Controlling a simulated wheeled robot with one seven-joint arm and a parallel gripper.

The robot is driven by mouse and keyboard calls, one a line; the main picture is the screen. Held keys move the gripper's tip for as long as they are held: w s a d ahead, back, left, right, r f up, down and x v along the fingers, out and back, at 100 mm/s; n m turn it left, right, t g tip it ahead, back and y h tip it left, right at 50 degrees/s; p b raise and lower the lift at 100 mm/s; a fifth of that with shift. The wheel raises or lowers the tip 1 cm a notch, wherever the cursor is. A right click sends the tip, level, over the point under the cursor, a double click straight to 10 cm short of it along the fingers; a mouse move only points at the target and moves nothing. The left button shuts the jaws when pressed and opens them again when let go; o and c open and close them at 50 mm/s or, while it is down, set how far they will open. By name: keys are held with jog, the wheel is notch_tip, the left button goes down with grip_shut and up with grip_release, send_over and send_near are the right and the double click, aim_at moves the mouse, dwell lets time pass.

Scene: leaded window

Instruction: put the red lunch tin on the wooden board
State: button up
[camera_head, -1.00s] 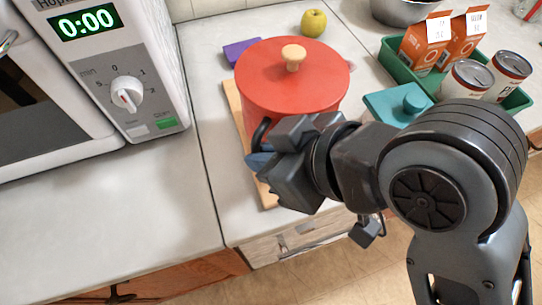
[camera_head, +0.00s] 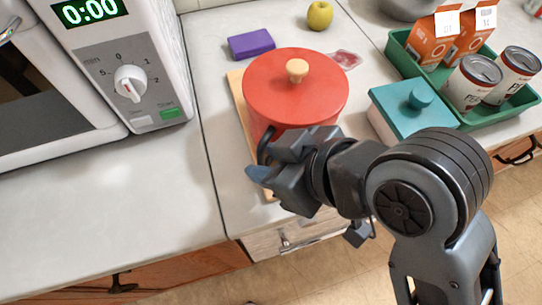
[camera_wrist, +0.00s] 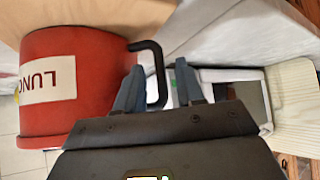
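The red lunch tin (camera_head: 295,112), with a red lid and pale wooden knob, stands upright over the wooden board (camera_head: 238,92) and appears to rest on it. The board's left edge shows beside the tin; the rest is mostly hidden. In the wrist view the tin (camera_wrist: 95,85) is upside down, with its base against the tan board (camera_wrist: 100,12) and a white label on its side. My gripper (camera_head: 262,165) is at the tin's near side. In the wrist view my gripper (camera_wrist: 158,75) is open, its fingers on either side of the black handle, with gaps.
A microwave (camera_head: 160,65) stands at left. A purple block (camera_head: 251,44), a yellow apple (camera_head: 319,15) and a meat pack (camera_head: 345,59) lie behind the tin. A teal box (camera_head: 400,115) and a green tray (camera_head: 532,102) of cans and cartons are at right. The left front counter is clear.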

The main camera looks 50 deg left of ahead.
jog(key=shift+r, duration=0.15)
jog(key=b+v, duration=0.1)
jog(key=v, duration=1.1)
